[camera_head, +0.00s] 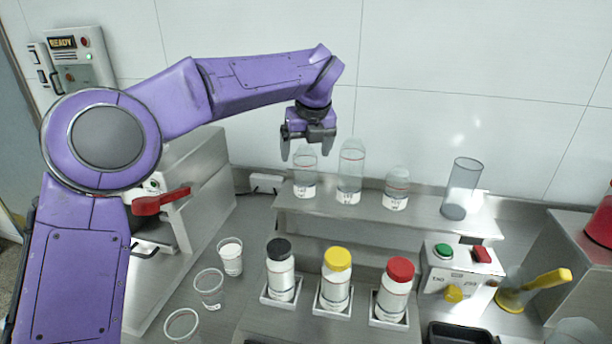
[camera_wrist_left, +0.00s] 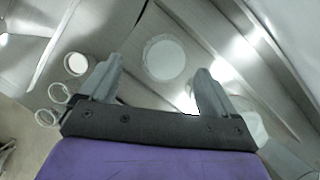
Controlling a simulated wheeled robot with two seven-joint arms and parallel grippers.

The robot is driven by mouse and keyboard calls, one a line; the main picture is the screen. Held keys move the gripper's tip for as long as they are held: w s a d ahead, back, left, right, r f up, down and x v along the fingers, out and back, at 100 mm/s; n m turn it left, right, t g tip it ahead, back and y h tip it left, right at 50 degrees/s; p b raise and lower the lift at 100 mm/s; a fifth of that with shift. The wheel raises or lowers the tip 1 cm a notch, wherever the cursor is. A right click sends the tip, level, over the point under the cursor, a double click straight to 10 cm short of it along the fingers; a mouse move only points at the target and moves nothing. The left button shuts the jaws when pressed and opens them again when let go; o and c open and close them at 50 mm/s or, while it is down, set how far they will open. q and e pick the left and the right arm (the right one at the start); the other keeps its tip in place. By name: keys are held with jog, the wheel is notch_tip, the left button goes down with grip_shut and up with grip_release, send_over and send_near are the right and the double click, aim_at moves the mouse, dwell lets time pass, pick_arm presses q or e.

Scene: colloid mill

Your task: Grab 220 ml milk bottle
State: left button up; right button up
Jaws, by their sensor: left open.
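Three clear bottles with white labels stand on the raised metal shelf: a left one (camera_head: 304,186), a taller middle one (camera_head: 349,178) and a right one (camera_head: 396,190). The label print is too small to read, so I cannot tell which is the 220 ml milk bottle. My left gripper (camera_head: 306,154) is open and empty, pointing down right above the left bottle. In the left wrist view a round white bottle top (camera_wrist_left: 165,60) shows between and beyond the open fingers (camera_wrist_left: 155,75). My right gripper is out of view.
An empty clear cylinder (camera_head: 463,187) stands at the shelf's right end. Black-, yellow- and red-capped bottles (camera_head: 337,280) sit in holders in front. Several cups (camera_head: 230,258) stand at left. A button box (camera_head: 458,272) is at right. The wall is close behind the shelf.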

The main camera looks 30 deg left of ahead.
aim_at(305, 172)
pick_arm(q)
jog(key=x, duration=0.2)
jog(key=p+x, duration=0.1)
jog(key=x, duration=0.3)
jog(key=shift+w+r+p, duration=0.1)
jog(key=shift+w+p, duration=0.25)
jog(key=shift+w, duration=0.05)
jog(key=shift+s, duration=0.1)
jog(key=c, duration=1)
jog(key=shift+r, duration=0.1)
jog(key=shift+c, duration=0.2)
